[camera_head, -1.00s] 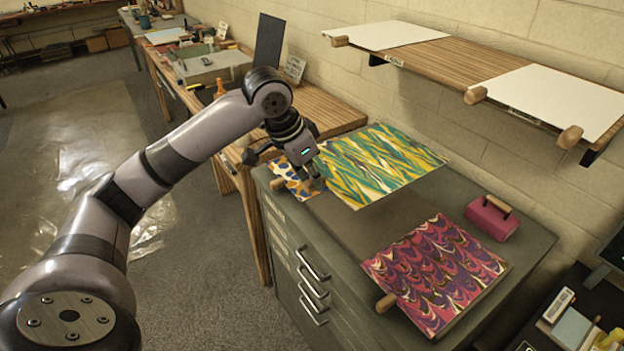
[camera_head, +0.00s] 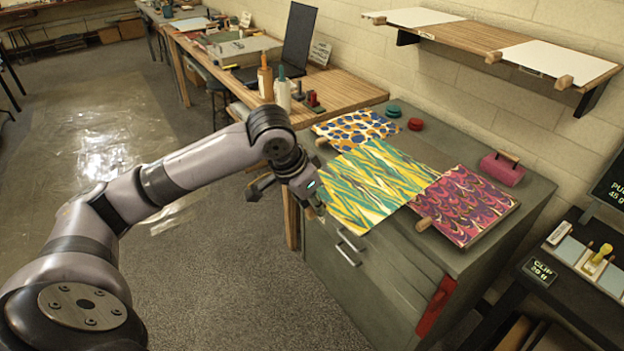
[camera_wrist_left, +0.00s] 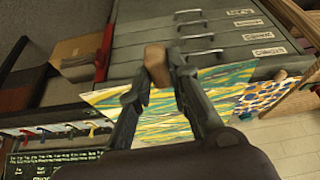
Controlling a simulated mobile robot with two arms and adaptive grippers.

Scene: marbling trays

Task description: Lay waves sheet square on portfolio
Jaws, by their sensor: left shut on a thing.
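The waves sheet (camera_head: 375,180), green and yellow with zigzag bands, extends over the grey cabinet top, its near corner out past the front edge. In the wrist view the sheet (camera_wrist_left: 215,90) spreads behind the fingers. My left gripper (camera_head: 316,208) is at its near left edge. In the wrist view the left gripper (camera_wrist_left: 155,85) is shut on the wooden grip (camera_wrist_left: 155,60) of the sheet. I cannot make out a separate portfolio; the sheet covers the cabinet top between the two other sheets. Whether the sheet touches the top is unclear. My right gripper is out of view.
A blue and orange spotted sheet (camera_head: 355,127) lies behind left, and a purple scalloped sheet (camera_head: 465,205) lies right, close against the waves sheet. A pink block with a handle (camera_head: 502,168) and red and green knobs (camera_head: 415,124) stand on the cabinet (camera_head: 470,145). A shelf (camera_head: 480,40) hangs above.

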